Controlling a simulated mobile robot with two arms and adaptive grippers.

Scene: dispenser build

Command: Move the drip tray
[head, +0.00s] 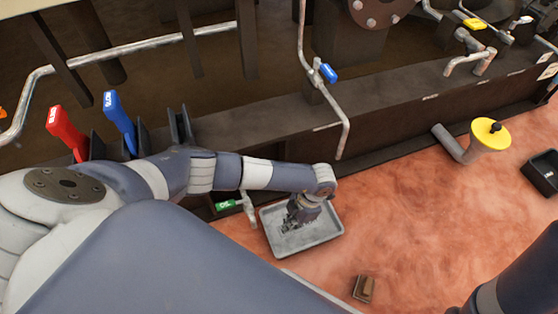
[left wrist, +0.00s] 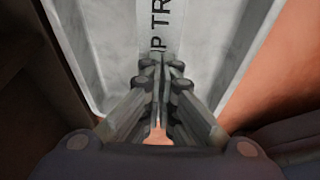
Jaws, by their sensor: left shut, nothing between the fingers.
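The drip tray (head: 325,231) is a shallow grey metal tray with a raised rim. It lies on the reddish floor beside the dark machine base. My left gripper (head: 295,222) points down over the left part of the tray, with its fingers shut and nothing between them. In the left wrist view, the fingers (left wrist: 161,75) are together over the tray (left wrist: 112,50), and part of its dark lettering shows ahead of them. I cannot tell whether the fingertips touch the tray. My right gripper is not in view; only part of an arm shows at the lower right.
A green-tagged tap (head: 226,205) stands at the tray's left edge. A small brown block (head: 364,288) lies in front. A yellow-topped part (head: 490,134) and a black box (head: 543,172) are at right. Red (head: 67,131) and blue (head: 118,118) levers stand at left. Open floor lies right of the tray.

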